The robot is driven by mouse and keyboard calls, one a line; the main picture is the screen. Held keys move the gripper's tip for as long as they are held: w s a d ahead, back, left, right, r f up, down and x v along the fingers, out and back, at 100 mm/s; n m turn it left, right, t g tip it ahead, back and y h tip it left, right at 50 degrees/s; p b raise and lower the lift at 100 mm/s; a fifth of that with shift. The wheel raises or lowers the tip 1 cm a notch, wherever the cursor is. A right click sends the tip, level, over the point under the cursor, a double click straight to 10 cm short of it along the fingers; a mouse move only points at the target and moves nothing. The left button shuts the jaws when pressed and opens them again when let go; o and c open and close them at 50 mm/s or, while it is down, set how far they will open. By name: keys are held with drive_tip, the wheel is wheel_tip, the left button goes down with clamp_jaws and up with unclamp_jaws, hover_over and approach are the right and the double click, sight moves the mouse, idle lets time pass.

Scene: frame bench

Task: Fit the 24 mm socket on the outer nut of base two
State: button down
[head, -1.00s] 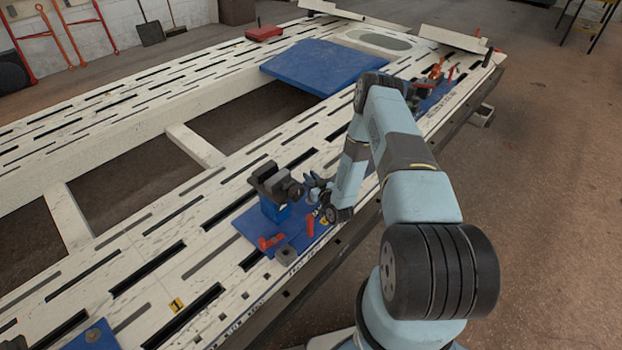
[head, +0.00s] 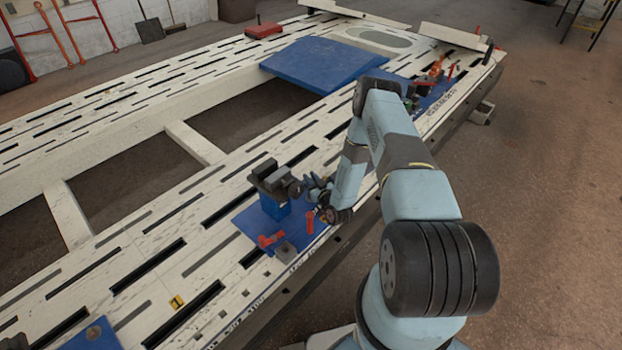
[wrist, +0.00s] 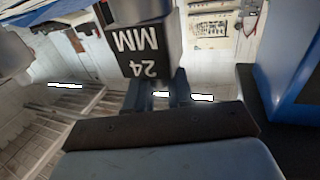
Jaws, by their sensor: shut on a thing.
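My gripper (head: 318,186) is beside the dark clamp (head: 276,182), on the side toward me. In the wrist view my gripper (wrist: 156,92) is shut on a dark socket (wrist: 146,45) marked "24 MM", its lettering upside down. The clamp stands on a blue post (head: 274,209) on a blue base plate (head: 255,222). A dark, nut-like square piece (head: 286,250) sits near the plate's outer edge, apart from the gripper. I cannot tell whether the socket touches any nut; its working end is out of the wrist view.
Red pieces (head: 309,222) stand or lie on the base plate close to my gripper. A yellow "1" tag (head: 177,302) and another blue base (head: 94,336) are at lower left. A blue panel (head: 322,65) lies farther back.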

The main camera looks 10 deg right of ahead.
drive_tip(key=shift+f, duration=0.85)
drive_tip(key=c, duration=0.9)
unclamp_jaws()
drive_tip(key=v, duration=1.3)
drive_tip(key=shift+s, duration=0.4)
